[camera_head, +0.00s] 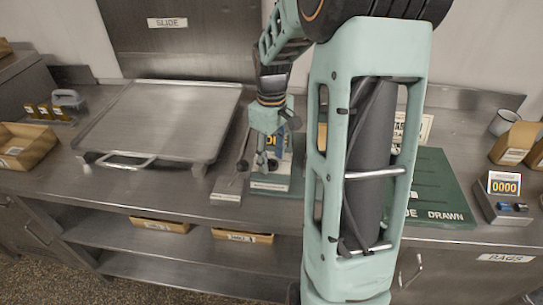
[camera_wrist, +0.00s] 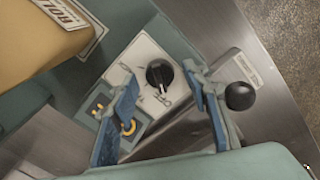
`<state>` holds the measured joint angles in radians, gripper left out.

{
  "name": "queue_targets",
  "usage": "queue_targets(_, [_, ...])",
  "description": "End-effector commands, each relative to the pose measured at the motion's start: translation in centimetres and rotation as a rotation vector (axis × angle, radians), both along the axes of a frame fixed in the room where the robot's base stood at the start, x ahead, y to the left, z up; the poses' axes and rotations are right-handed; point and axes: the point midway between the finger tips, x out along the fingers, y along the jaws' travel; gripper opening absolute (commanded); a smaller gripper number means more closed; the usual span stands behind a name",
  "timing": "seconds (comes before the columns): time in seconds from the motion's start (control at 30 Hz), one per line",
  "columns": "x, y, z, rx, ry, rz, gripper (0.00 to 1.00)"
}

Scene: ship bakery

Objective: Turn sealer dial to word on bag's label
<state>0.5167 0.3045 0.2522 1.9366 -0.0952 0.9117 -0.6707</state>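The sealer's black dial (camera_wrist: 159,74) sits on a white plate (camera_wrist: 127,58) in the wrist view. Words are printed around it; one near its lower side looks like OFF, and the others are too small to read. The tan bag (camera_wrist: 35,38) is at the upper left, with a white label (camera_wrist: 72,14) cut by the frame edge; its visible letters look like "ROL". My gripper (camera_wrist: 160,76) is open, with one blue finger on each side of the dial and gaps showing. In the head view my gripper (camera_head: 268,158) is over the sealer (camera_head: 270,183) and hides the dial.
A lever with a black ball knob (camera_wrist: 238,96) stands close beside my right finger in the wrist view. A steel tray (camera_head: 160,120) lies to the left in the head view. A green board (camera_head: 440,190) and a counter box reading 0000 (camera_head: 503,187) are to the right.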

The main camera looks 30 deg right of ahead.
Motion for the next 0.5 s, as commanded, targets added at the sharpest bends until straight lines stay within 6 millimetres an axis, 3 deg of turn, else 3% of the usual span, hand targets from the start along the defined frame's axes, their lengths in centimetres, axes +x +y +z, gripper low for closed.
queue_targets(0.07, [0.01, 0.0, 0.02, 0.0, 0.0, 0.0, 0.35])
queue_targets(0.37, [0.01, 0.0, 0.05, 0.0, 0.0, 0.0, 0.02])
queue_targets(0.5, [0.02, 0.0, 0.06, 0.0, 0.0, -0.004, 0.01])
